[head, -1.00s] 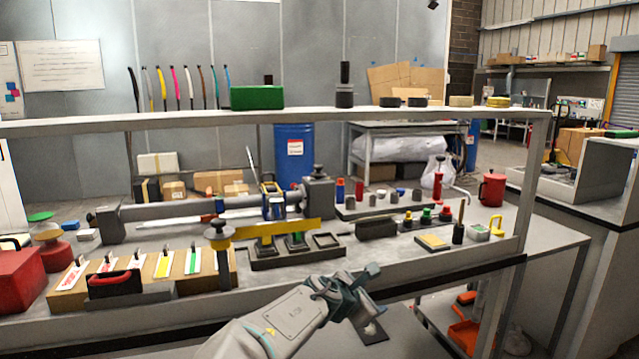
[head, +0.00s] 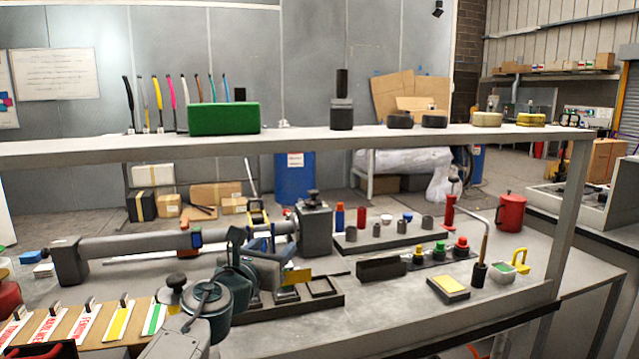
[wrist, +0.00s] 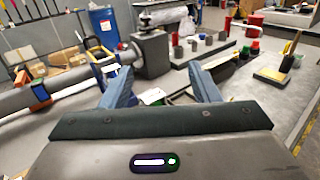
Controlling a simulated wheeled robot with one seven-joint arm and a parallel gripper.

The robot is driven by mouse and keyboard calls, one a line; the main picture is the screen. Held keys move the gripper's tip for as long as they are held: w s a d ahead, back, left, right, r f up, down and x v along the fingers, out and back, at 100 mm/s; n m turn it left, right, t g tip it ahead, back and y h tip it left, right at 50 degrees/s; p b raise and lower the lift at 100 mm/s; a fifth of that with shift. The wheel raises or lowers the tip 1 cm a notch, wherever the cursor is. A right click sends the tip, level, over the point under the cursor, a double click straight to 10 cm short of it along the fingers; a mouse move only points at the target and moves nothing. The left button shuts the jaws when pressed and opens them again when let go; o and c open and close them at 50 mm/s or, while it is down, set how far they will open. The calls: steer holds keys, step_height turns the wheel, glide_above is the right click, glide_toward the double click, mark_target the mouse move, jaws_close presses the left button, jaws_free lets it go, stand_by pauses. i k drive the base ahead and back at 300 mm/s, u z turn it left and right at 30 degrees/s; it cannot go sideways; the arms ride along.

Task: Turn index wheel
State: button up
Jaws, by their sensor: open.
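A long grey tube fixture (head: 140,245) lies along the bench and ends at a dark grey block (head: 314,230) with a black knob (head: 313,197) on top. I cannot make out for certain which part is the index wheel. A blue and yellow piece (head: 258,217) stands by the tube just left of the block. My gripper (head: 264,256) is over the bench in front of the tube and hides part of it. In the wrist view its two blue fingers are apart with nothing between them, and the block (wrist: 151,53) stands beyond them.
A black tray (head: 325,288) lies close beside my gripper. A raised shelf (head: 400,137) spans the bench, carrying a green box (head: 224,119).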

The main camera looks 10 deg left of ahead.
mark_target(313, 202)
steer(key=i, duration=0.9)
